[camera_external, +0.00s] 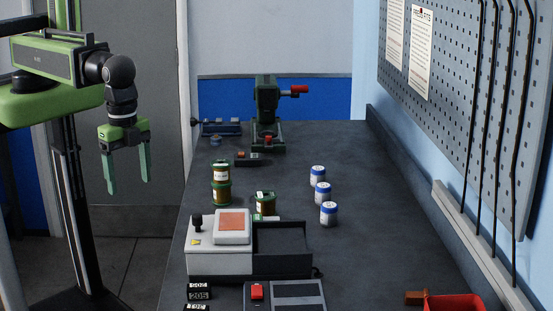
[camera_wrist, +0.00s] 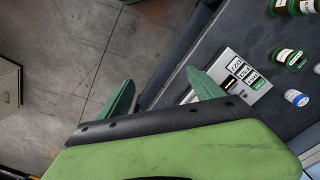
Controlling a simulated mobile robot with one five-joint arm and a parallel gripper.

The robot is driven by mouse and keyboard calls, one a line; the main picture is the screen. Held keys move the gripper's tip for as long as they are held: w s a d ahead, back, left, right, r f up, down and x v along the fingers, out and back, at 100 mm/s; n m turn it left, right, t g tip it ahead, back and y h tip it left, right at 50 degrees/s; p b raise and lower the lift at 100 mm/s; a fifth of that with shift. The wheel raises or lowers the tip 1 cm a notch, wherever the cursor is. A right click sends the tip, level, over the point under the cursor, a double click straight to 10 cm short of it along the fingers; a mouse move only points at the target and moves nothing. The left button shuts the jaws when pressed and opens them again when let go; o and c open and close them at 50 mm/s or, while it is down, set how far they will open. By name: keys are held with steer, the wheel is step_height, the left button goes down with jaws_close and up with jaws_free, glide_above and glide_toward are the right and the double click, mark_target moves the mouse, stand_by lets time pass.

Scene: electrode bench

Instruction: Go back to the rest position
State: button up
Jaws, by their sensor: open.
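My gripper (camera_external: 127,172) hangs at the left in the external view, off the bench's left edge, over the floor. Its two green fingers point down and stand apart, with nothing between them. In the wrist view the fingers (camera_wrist: 160,92) are also spread and empty, with floor and the bench edge behind them. The dark bench (camera_external: 350,255) lies to the right of my gripper, and nothing on it touches the fingers.
Green-lidded jars (camera_external: 221,172), blue-and-white jars (camera_external: 322,193), a grey device with an orange pad (camera_external: 232,225) and a green press (camera_external: 267,110) stand on the bench. A red bin (camera_external: 455,303) is at front right. Pegboard (camera_external: 450,80) lines the right wall.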

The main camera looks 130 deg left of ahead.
steer(key=shift+a, duration=0.1)
step_height(320, 180, down, 10)
steer(key=b, duration=1)
steer(key=shift+f, duration=0.2)
